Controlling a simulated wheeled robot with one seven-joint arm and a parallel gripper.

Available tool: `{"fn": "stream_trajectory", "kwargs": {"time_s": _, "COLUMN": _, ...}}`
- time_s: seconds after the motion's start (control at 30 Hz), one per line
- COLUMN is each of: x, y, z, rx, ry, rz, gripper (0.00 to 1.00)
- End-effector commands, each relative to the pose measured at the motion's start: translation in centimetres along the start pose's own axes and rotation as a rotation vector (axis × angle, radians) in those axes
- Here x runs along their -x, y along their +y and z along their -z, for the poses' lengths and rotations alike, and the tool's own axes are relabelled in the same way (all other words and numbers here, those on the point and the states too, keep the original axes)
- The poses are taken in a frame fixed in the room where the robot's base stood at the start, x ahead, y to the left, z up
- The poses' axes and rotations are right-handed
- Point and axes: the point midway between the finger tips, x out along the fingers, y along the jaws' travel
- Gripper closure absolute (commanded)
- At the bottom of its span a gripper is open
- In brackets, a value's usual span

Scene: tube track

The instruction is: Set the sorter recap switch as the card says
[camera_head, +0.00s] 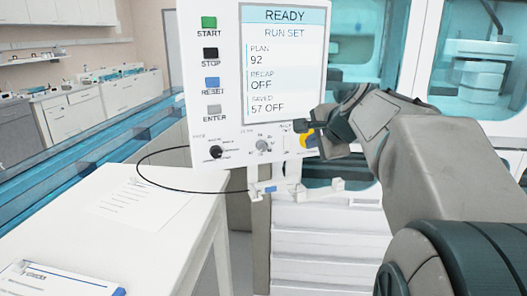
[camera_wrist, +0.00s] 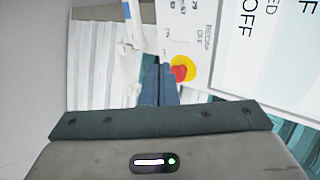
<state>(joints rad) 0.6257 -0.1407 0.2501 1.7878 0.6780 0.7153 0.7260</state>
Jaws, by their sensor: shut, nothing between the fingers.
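The sorter's white control panel (camera_head: 222,110) stands upright in the middle of the head view. Its screen (camera_head: 285,65) reads READY, RUN SET, PLAN 92, RECAP OFF, SAVED 57 OFF. In the wrist view, a label on the panel (camera_wrist: 206,38) appears to read RECAP and OFF; I cannot make out the switch lever. My gripper (camera_head: 318,138) is shut and empty at the panel's lower right corner, by a red button on yellow (camera_wrist: 180,70). A printed sheet (camera_head: 145,198) lies on the table, its text unreadable.
Green START, black STOP, blue RESET and grey ENTER (camera_head: 213,110) buttons line the panel's left side. A small bracket (camera_head: 285,189) juts out below the panel. A black cable loops over the white table (camera_head: 165,255), where a clipboard (camera_head: 62,281) lies at front left.

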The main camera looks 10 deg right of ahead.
Motion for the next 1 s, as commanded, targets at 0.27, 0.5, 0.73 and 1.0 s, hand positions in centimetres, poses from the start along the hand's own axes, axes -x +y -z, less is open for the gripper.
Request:
{"fn": "stream_trajectory", "kwargs": {"time_s": 0.27, "x": 0.0, "y": -0.4, "z": 0.4, "rx": -0.022, "ry": 0.003, "rz": 0.012, "gripper": 1.0}}
{"fn": "stream_trajectory", "kwargs": {"time_s": 0.5, "x": -0.6, "y": -0.3, "z": 0.4, "rx": -0.021, "ry": 0.002, "rz": 0.009, "gripper": 1.0}}
{"fn": "stream_trajectory", "kwargs": {"time_s": 0.73, "x": -4.2, "y": -0.3, "z": 0.4, "rx": -0.022, "ry": 0.0, "rz": 0.007, "gripper": 1.0}}
{"fn": "stream_trajectory", "kwargs": {"time_s": 1.0, "x": -9.4, "y": -0.4, "z": 0.4, "rx": -0.021, "ry": 0.001, "rz": 0.007, "gripper": 1.0}}
